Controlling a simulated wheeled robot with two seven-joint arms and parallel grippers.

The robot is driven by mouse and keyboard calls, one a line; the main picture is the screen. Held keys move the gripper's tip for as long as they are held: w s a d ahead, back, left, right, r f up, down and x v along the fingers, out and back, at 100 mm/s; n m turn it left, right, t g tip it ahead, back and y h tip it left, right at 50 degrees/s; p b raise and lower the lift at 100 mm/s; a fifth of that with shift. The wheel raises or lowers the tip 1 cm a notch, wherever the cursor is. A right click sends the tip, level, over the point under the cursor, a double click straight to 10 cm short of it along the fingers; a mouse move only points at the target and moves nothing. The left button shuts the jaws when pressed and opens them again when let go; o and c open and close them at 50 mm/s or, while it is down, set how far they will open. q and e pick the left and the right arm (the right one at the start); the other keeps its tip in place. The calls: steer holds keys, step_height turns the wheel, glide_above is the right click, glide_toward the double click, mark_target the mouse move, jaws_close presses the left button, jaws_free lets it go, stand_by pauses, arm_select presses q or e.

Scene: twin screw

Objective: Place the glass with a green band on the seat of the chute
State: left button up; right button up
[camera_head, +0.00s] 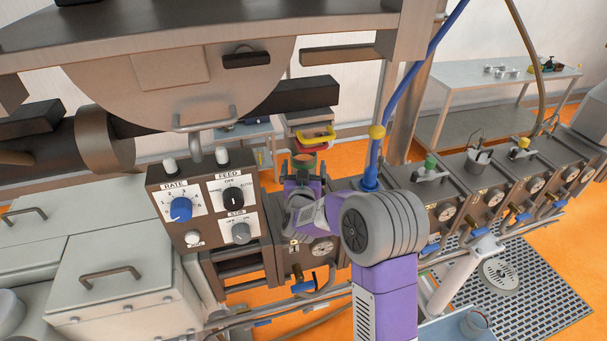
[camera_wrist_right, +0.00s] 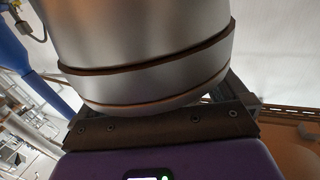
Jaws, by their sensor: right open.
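In the head view my right gripper (camera_head: 303,172) is at the centre, on the end of my purple arm, beside the RATE and FEED control box. It is open. In the right wrist view a large steel cylinder (camera_wrist_right: 140,45) with brown bands fills the space beyond a dark bolted bar. I cannot clearly make out the seat of the chute. My left gripper is not in view.
The control box (camera_head: 210,205) stands left of my gripper. A steel hopper (camera_head: 180,85) hangs above it. A blue hose (camera_head: 410,85) runs down to the right. A row of dark units with gauges (camera_head: 470,190) extends right.

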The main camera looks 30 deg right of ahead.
steer(key=b+v, duration=0.2)
steer(key=v, duration=1)
